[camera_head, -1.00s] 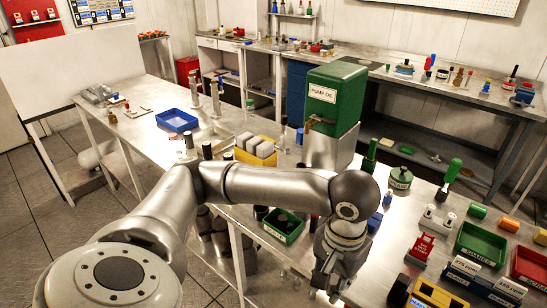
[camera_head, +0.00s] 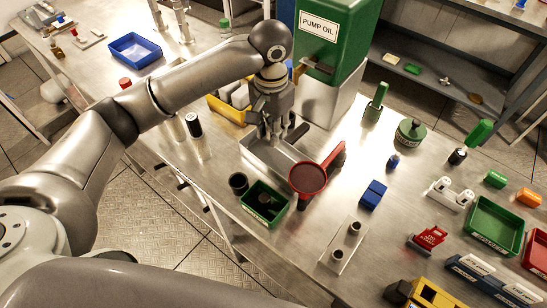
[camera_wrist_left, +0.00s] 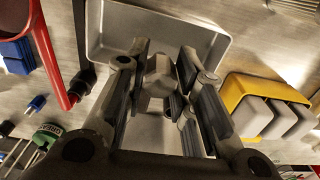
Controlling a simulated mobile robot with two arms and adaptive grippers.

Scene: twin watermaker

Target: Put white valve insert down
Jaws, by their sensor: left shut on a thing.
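My left gripper (camera_head: 276,132) is low over a shallow grey metal tray (camera_head: 249,157), in front of the green pump oil container. In the left wrist view its fingers (camera_wrist_left: 160,88) are shut on a small pale, faceted piece, which looks like the white valve insert (camera_wrist_left: 158,73). The same tray (camera_wrist_left: 208,42) lies beneath the fingers there. Whether the insert touches the tray floor cannot be told. In the head view the fingers hide the insert. My right gripper is not in view.
The pump oil container (camera_head: 325,38) stands just behind the gripper. A yellow bin with grey blocks (camera_wrist_left: 268,108) is beside the tray. A red round-headed tool (camera_head: 308,178), a green bin (camera_head: 264,203) and a blue block (camera_head: 373,194) lie nearby.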

